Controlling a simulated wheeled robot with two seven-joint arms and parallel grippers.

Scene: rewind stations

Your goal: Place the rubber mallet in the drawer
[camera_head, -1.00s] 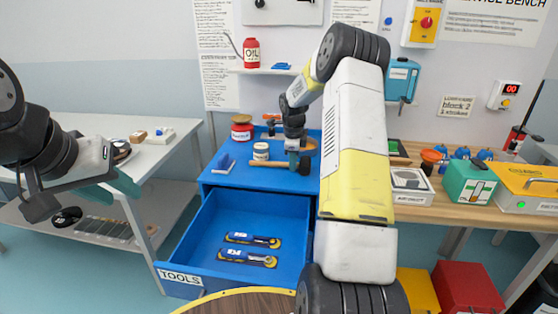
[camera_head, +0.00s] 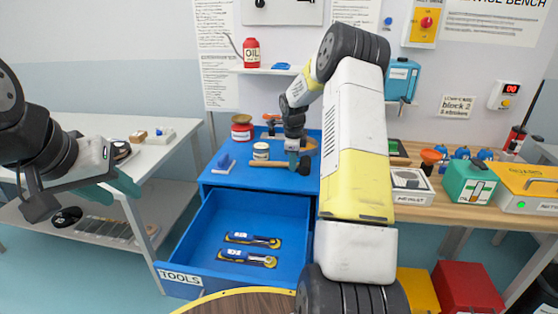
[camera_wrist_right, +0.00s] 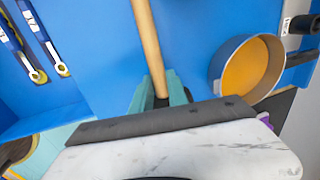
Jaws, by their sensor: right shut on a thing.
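The rubber mallet's light wooden handle (camera_head: 268,163) lies over the blue cabinet top; it also shows in the right wrist view (camera_wrist_right: 148,45). I cannot tell whether the mallet touches the cabinet top. The blue drawer (camera_head: 195,240), labelled TOOLS, is pulled open below and holds two wrenches (camera_head: 249,248). My left gripper (camera_head: 124,194) is open and empty, left of the drawer.
A round dish with an orange inside (camera_wrist_right: 247,68) lies close to my right gripper. A wooden round tabletop (camera_head: 250,303) is in front of the drawer.

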